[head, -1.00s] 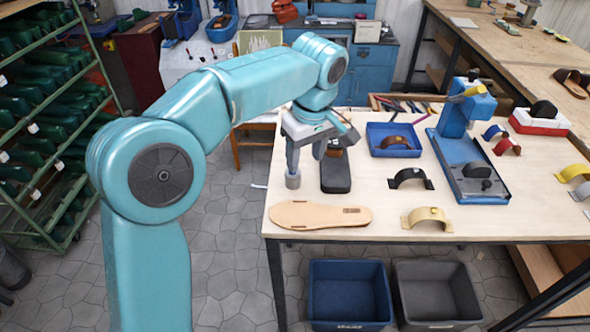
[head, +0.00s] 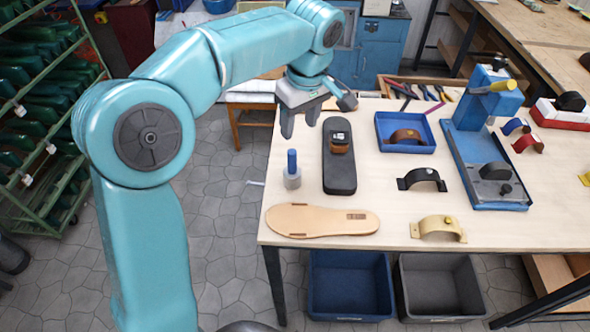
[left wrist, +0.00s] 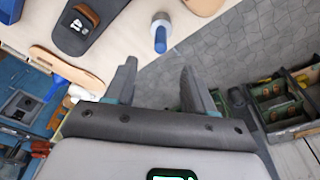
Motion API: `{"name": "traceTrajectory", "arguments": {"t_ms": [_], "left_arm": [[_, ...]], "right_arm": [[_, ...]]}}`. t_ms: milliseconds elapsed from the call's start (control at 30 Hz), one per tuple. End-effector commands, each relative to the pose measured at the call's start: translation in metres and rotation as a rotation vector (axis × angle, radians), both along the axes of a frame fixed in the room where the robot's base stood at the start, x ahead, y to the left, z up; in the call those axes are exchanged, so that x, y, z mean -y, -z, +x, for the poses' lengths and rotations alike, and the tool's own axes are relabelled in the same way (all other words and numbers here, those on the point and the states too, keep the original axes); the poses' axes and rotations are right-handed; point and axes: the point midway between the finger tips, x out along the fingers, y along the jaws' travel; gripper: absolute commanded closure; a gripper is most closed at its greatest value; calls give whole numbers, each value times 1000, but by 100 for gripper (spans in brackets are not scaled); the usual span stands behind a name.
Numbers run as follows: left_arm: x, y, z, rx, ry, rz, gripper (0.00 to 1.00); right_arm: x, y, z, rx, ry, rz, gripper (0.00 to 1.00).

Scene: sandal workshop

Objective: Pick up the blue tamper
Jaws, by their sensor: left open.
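The blue tamper (head: 292,168), a blue handle on a pale grey round base, stands upright on the table near its left edge. In the left wrist view the tamper (left wrist: 160,34) shows beyond the gap between my fingertips. My left gripper (head: 300,119) is open and empty, farther back than the tamper and apart from it. Its two spread fingers also show in the left wrist view (left wrist: 158,72). My right gripper is not in view.
A black sandal (head: 340,178) stands close right of the tamper, and a tan sole (head: 322,221) lies in front. A blue tray (head: 407,149), black strap (head: 420,180), tan strap (head: 438,229) and blue press (head: 474,170) stand farther right. Floor lies left of the table edge.

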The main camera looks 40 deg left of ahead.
Motion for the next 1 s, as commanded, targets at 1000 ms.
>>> {"name": "traceTrajectory", "arguments": {"t_ms": [1000], "left_arm": [[-19, 133, 9, 1, -1, 0, 46]], "right_arm": [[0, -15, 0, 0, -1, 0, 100]]}}
